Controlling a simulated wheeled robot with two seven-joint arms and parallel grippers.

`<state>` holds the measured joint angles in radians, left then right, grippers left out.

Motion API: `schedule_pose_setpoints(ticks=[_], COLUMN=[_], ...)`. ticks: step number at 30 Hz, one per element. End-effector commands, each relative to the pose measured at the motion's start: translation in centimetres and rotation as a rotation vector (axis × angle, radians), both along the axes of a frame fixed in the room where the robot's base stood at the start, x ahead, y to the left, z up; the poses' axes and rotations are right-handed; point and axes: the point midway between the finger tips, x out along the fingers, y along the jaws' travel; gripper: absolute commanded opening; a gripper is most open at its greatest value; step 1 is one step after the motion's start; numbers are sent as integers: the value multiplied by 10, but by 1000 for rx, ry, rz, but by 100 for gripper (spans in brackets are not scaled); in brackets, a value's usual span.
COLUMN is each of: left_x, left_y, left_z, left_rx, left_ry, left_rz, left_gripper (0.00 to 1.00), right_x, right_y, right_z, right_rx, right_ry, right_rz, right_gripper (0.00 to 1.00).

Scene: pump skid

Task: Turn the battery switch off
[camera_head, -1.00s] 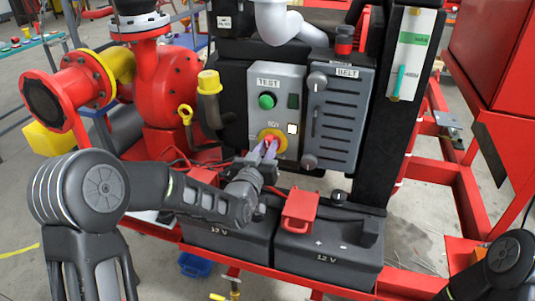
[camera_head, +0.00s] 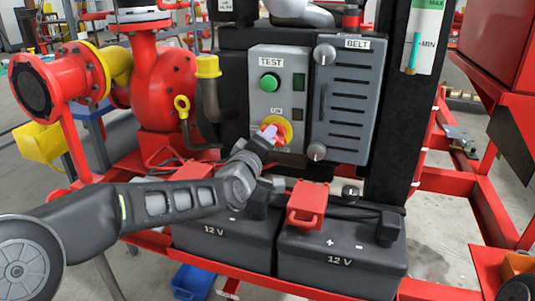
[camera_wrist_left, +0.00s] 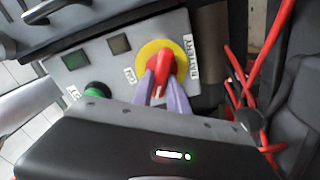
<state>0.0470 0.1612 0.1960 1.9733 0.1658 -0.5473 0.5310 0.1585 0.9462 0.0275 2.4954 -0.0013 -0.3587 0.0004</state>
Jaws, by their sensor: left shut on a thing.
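The battery switch is a red knob on a round yellow plate (camera_head: 285,127), low on the grey control panel (camera_head: 262,100). In the left wrist view the red knob (camera_wrist_left: 160,66) stands in front of the yellow plate (camera_wrist_left: 177,55), beside a label that reads BATTERY. My left gripper (camera_head: 268,134) is at the knob, and its purple fingers are shut on it from both sides. These fingers also show in the left wrist view (camera_wrist_left: 160,88). The gripper hides part of the knob in the head view. My right gripper is not in view.
A green TEST button (camera_head: 270,83) sits above the switch. The BELT guard (camera_head: 346,100) with its knobs is at the right. A red pump (camera_head: 165,85) is at the left, and loose red cables (camera_wrist_left: 250,90) hang near the panel.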

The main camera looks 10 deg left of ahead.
Motion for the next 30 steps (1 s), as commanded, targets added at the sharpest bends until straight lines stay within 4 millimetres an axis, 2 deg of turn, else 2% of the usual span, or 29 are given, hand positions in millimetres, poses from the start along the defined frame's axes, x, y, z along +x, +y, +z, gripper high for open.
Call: schedule_pose_setpoints(ticks=[1, 3, 12, 21, 30], left_x=[0, 0, 0, 0, 0], left_y=[1, 1, 1, 1, 2], left_z=[-8, -8, -8, -7, -6], left_rx=[-45, -111, -364, -505, -537], left_ry=[-1, 3, 21, 32, 35], left_rz=[1, 1, -1, 1, 1], left_gripper=[0, 0, 0, 0, 0], right_x=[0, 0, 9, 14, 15], right_y=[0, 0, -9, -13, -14], right_z=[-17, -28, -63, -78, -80], right_rx=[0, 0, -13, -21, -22], right_ry=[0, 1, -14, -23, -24], right_rz=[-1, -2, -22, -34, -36], right_gripper=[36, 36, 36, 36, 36])
